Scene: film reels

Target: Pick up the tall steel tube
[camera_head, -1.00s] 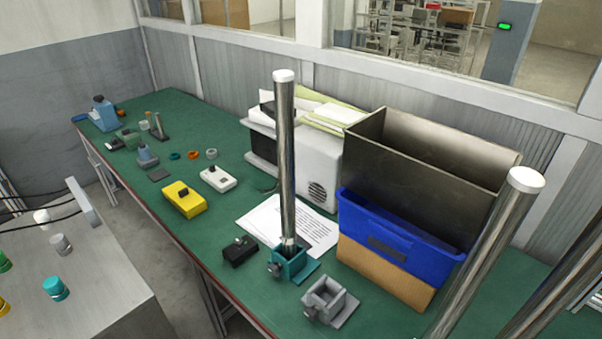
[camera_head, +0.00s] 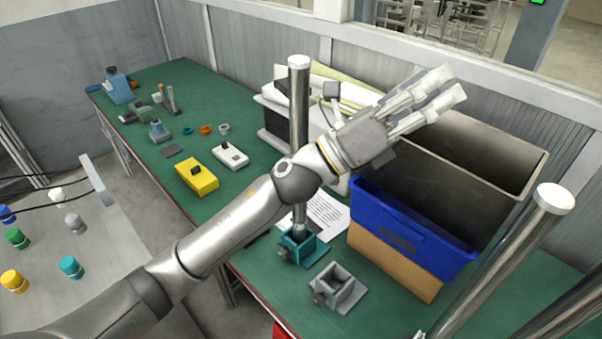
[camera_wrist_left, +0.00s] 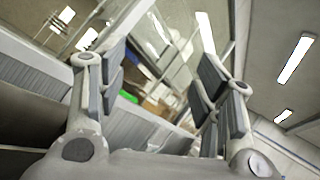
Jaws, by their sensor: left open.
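A tall steel tube (camera_head: 299,110) with a white cap stands upright in a teal clamp block (camera_head: 297,250) on the green bench. My left forearm crosses in front of the tube and hides part of it. My left gripper (camera_head: 452,84) is to the right of the tube, above the dark open bin, with its fingers pointing up and right. It is open and empty. My right gripper is not in view.
A grey clamp block (camera_head: 338,289) stands empty beside the teal one. A blue bin (camera_head: 415,238) and a dark metal bin (camera_head: 490,150) stand to the right. Another capped steel tube (camera_head: 510,250) rises at front right. A yellow box (camera_head: 197,177) sits left.

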